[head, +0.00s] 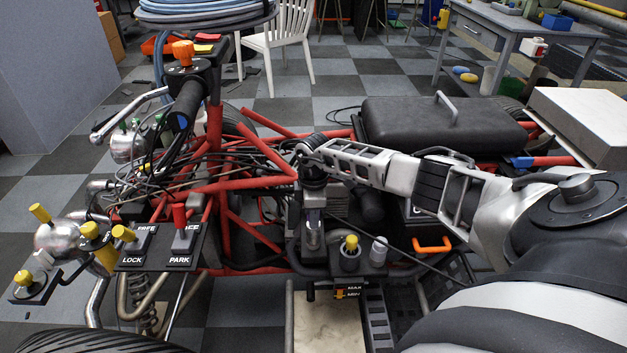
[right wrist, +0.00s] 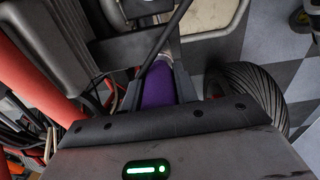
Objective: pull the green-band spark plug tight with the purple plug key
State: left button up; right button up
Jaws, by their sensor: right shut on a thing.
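My right arm reaches in from the right in the head view, and its gripper (head: 313,175) points down over the engine of the stripped quad. In the right wrist view the right gripper (right wrist: 158,84) is shut on the purple plug key (right wrist: 156,90). The key's purple grip lies between the fingers, and a dark bar or cable crosses in front of it. The key's far end is hidden in that view, so I cannot tell whether it sits on a plug. I cannot make out the green-band spark plug in either view. My left gripper is not in view.
Red frame tubes (head: 255,235) and dark cables crowd the left of the gripper. A black seat (head: 440,125) lies behind my arm. A panel with a red lever (head: 180,222) stands front left. A yellow-capped reservoir (head: 350,255) stands just right of the engine.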

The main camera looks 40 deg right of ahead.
jog(key=shift+m, duration=0.3)
jog(key=shift+r+m+p, duration=0.1)
jog(key=shift+m+p, duration=0.6)
jog(key=shift+p, duration=0.05)
jog(key=shift+m, duration=0.4)
